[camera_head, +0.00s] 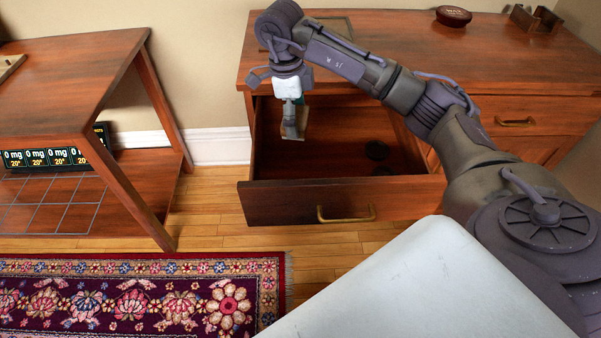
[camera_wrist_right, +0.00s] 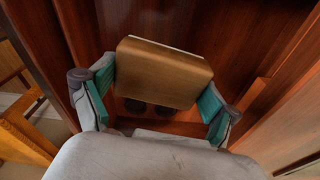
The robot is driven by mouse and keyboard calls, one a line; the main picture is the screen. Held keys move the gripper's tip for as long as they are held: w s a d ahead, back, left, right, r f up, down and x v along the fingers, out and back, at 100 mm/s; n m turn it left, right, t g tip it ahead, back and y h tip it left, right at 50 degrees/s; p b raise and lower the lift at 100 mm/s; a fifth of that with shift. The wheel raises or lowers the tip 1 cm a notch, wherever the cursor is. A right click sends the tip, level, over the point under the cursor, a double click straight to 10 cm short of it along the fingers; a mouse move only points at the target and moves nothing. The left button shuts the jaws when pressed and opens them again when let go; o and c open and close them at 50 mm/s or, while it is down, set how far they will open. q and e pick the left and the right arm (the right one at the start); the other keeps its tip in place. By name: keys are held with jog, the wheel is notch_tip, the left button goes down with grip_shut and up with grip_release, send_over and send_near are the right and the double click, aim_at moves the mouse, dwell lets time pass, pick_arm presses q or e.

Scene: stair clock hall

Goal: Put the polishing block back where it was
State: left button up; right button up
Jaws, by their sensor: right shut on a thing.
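The polishing block (camera_head: 296,123) is a tan-brown block with a pale edge. My right gripper (camera_head: 291,104) is shut on it and holds it at the left part of the open drawer (camera_head: 283,201) of the wooden cabinet. In the right wrist view the block (camera_wrist_right: 163,72) sits between the green pads of the right gripper (camera_wrist_right: 160,88), with the drawer's wooden interior around it. Whether the block touches the drawer floor I cannot tell. My left gripper is not in view.
Two dark round things (camera_head: 377,150) lie in the drawer, right of the block. The cabinet top (camera_head: 400,55) bears a dark red oval thing (camera_head: 453,16), a wooden holder (camera_head: 537,19) and a flat panel partly behind my arm. A wooden table (camera_head: 70,80) stands left; a patterned rug (camera_head: 140,300) lies in front.

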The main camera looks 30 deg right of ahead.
jog(key=f, duration=0.1)
jog(key=f+m, duration=0.1)
jog(key=d+f+m+b, duration=0.1)
jog(key=shift+s+f, duration=0.1)
jog(key=shift+s, duration=0.15)
send_over(302, 165)
jog(key=f, duration=0.5)
jog(key=shift+w+f+b, duration=0.2)
jog(key=shift+f+b, duration=0.05)
jog(key=shift+b, duration=0.1)
pick_arm(q)
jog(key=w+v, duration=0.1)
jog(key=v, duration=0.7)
jog(key=shift+b, duration=0.35)
pick_arm(e)
jog(key=shift+f, duration=2.05)
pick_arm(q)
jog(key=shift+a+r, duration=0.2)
pick_arm(e)
jog(key=shift+f, duration=0.1)
jog(key=o, duration=0.7)
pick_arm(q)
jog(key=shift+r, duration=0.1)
pick_arm(e)
jog(key=shift+o, duration=0.8)
